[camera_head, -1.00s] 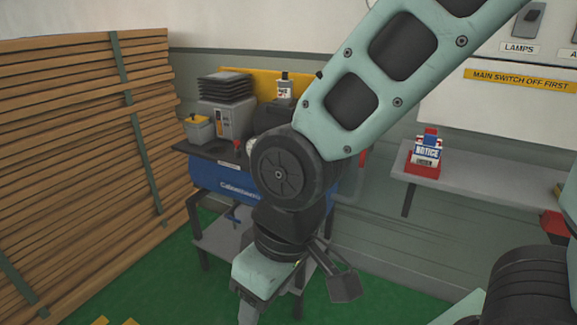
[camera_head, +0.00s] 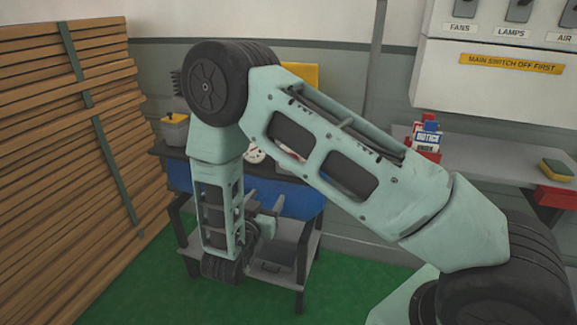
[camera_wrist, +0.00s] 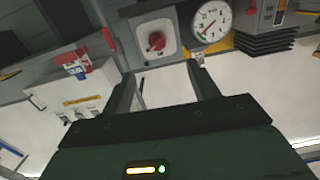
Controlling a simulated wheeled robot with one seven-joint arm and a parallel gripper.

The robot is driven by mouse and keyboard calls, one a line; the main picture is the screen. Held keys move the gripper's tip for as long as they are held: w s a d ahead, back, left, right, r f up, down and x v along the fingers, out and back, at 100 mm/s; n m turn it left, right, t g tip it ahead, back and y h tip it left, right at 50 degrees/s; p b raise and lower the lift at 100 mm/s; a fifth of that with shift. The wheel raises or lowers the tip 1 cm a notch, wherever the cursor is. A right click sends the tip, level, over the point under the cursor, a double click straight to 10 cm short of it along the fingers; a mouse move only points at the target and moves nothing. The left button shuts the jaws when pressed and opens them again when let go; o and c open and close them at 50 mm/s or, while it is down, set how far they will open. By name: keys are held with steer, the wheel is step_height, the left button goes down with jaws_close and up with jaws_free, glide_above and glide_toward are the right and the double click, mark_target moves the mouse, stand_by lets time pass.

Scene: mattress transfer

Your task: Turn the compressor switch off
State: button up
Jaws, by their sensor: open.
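The blue compressor (camera_head: 302,203) stands on a grey stand in the head view, largely hidden behind my arm. In the wrist view, which is turned nearly upside down, a red rotary switch (camera_wrist: 155,42) sits on a pale square plate. A round white gauge (camera_wrist: 212,20) is beside it and also shows in the head view (camera_head: 253,154). My gripper (camera_wrist: 163,76) is open and empty, its two fingers pointing toward the red switch but apart from it. In the head view my gripper (camera_head: 266,222) is partly hidden at the compressor's front. The switch's setting is hard to tell.
A wall panel (camera_head: 490,85) carries FANS, LAMPS and AIR switches above a yellow "MAIN SWITCH OFF FIRST" label (camera_head: 510,63). A grey shelf (camera_head: 480,167) holds a notice pack (camera_head: 427,139) and a yellow sponge (camera_head: 557,170). Stacked planks (camera_head: 75,160) stand left.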

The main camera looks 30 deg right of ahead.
steer(key=p+x, duration=0.4)
steer(key=x, duration=1.3)
steer(key=shift+s+d+r+h, duration=0.2)
steer(key=shift+d+r+h, duration=0.1)
steer(key=shift+d+r, duration=0.2)
steer(key=c, duration=1)
